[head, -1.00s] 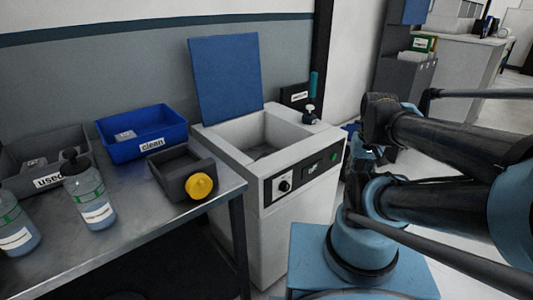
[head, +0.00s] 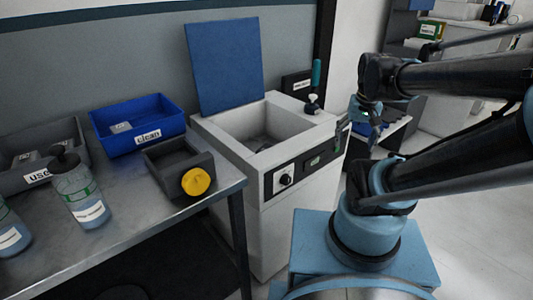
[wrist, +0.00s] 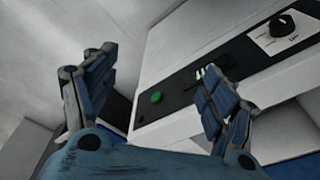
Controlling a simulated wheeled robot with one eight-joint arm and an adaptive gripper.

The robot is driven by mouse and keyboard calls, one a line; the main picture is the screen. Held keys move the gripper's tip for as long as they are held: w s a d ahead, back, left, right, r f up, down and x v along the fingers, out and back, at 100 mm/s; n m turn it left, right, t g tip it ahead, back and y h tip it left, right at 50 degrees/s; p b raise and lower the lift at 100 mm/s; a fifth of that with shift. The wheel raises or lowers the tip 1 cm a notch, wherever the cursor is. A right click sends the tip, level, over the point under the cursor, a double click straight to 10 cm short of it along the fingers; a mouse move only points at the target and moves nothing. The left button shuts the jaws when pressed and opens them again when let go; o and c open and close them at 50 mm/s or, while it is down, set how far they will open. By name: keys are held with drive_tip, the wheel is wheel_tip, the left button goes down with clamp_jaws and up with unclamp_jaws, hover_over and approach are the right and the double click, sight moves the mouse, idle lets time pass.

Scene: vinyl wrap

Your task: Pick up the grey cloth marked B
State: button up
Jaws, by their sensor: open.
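A small grey cloth (head: 121,127) lies in the blue bin labelled "clean" (head: 172,124). Other greyish folded cloths (head: 28,156) lie in the dark grey bin labelled "used" (head: 70,133). No letter B can be read on any of them, so I cannot tell which is the marked cloth. My gripper (head: 366,127) is beside the right side of the white machine, well right of both bins. In the wrist view, my gripper (wrist: 155,95) has its two blue fingers spread wide with nothing between them, in front of the machine's control panel.
The white machine (head: 220,165) has a raised blue lid (head: 225,65) and an open basin. Spray bottles (head: 76,190) stand at the table's front left.

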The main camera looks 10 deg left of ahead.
drive_tip(key=w+a+r, duration=0.1)
drive_tip(key=w+a, duration=0.3)
drive_tip(key=w, duration=0.1)
drive_tip(key=w+a+r+m, duration=0.1)
drive_tip(key=w+a, duration=0.4)
drive_tip(key=w, duration=0.1)
drive_tip(key=w+a+r+m+g, duration=0.1)
drive_tip(key=w+a, duration=0.3)
drive_tip(key=w, duration=0.1)
drive_tip(key=shift+w+a+r, duration=0.15)
drive_tip(key=shift+a, duration=0.15)
drive_tip(key=w+a+f+m, duration=0.1)
drive_tip(key=w+a+f, duration=0.2)
drive_tip(key=w+a, duration=0.45)
drive_tip(key=m, duration=0.1)
hover_over(266, 147)
wheel_tip(266, 147, down, 6)
drive_tip(key=r, duration=0.1)
drive_tip(key=shift+g, duration=0.4)
drive_tip(key=f, duration=1.2)
drive_tip(key=shift+s+d, duration=0.15)
drive_tip(key=shift+d, duration=0.1)
drive_tip(key=f, duration=0.2)
drive_tip(key=s+f, duration=0.1)
drive_tip(key=f, duration=0.1)
drive_tip(key=shift+a, duration=0.15)
drive_tip(key=shift+f, duration=0.75)
drive_tip(key=shift+w, duration=0.1)
drive_tip(key=c, duration=1)
